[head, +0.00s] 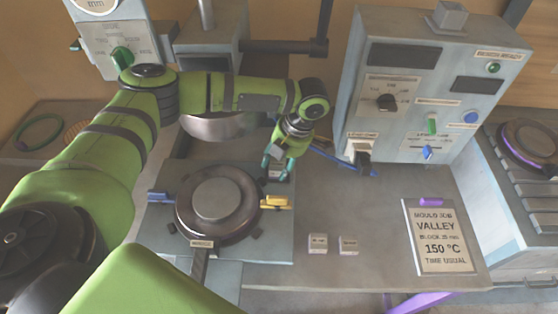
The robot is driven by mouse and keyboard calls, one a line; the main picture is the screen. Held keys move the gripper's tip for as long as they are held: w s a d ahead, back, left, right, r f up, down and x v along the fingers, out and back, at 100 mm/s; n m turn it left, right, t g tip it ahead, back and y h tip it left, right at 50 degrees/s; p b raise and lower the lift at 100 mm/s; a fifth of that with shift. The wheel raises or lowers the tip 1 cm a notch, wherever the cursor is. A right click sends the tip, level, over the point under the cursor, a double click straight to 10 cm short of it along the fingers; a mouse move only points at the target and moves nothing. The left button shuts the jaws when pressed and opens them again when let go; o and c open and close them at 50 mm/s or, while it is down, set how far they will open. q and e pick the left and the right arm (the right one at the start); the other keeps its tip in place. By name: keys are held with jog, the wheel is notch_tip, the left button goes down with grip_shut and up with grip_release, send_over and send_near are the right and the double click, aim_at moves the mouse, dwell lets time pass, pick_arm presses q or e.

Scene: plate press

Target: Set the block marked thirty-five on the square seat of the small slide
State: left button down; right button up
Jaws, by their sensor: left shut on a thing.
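My left gripper (277,166) points down just behind and right of the round press plate (218,204). Its teal fingers are shut on a small piece, apparently a block, mostly hidden between them; I cannot read any mark on it. Two small pale blocks, a left one (318,243) and a right one (348,245), stand side by side on the grey table; their marks are too small to read. I cannot make out the small slide's square seat clearly; the area under my gripper is partly covered by the fingers. My right gripper is not in view.
A yellow handle (277,202) juts out right of the press plate. A grey control box (408,85) stands at the back right. A sign reading "VALLEY, 150 °C" (441,238) lies on the table's right. The table (350,205) between blocks and control box is clear.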

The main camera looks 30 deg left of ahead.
pick_arm(q)
jog(key=c, duration=0.6)
grip_release()
jog(key=shift+f, duration=0.1)
jog(key=b+v, duration=0.2)
jog(key=v, duration=1)
jog(key=shift+b, duration=0.3)
